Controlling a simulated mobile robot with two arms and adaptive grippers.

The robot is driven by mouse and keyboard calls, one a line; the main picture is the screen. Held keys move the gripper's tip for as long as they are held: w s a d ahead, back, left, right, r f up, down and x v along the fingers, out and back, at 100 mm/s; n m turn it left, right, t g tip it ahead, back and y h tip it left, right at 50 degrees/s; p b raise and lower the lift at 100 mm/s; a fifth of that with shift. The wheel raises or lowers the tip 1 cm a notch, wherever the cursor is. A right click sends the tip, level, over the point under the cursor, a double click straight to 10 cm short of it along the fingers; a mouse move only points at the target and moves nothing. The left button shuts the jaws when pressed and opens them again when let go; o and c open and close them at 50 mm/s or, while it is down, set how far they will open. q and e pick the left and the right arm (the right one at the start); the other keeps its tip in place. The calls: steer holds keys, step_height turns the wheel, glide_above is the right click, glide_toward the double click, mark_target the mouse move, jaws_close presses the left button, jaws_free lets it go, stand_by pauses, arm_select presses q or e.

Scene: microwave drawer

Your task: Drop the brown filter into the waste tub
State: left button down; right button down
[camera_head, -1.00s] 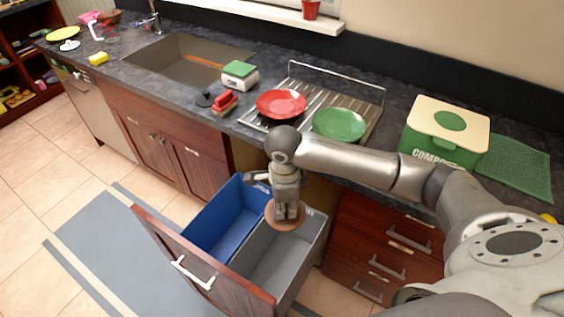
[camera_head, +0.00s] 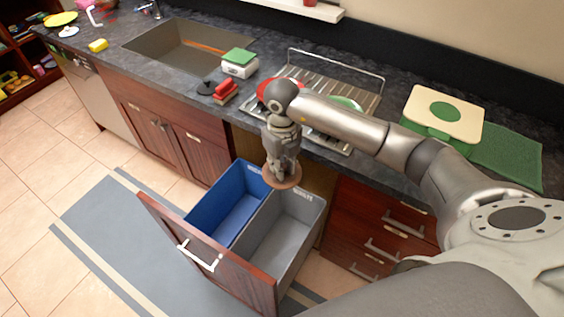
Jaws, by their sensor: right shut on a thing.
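The brown filter (camera_head: 284,182) is a round, flat-looking disc under the fingers of my right gripper (camera_head: 283,173), which points down and is shut on it. The filter is above the back end of the open drawer, near the divide between its two tubs and apart from their floors. The grey tub (camera_head: 279,244), on the right, carries a small pale label at its back rim that is too small to read; I take it as the waste tub. The blue tub (camera_head: 222,212) is on the left. My left gripper is not in view.
The pulled-out drawer front (camera_head: 207,255) has a white handle. Behind my right arm, the counter holds a dish rack (camera_head: 370,95) with a red and a green plate, both partly covered, a compost box (camera_head: 440,115) and a red brush (camera_head: 225,91).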

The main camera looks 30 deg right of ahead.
step_height(320, 180, down, 4)
steer(key=shift+f+b, duration=0.15)
steer(key=shift+b, duration=0.85)
steer(key=c, duration=1.3)
jaws_free()
steer(key=shift+o, duration=0.2)
step_height(320, 180, up, 12)
steer(key=shift+r, duration=0.1)
steer(key=shift+a, duration=0.1)
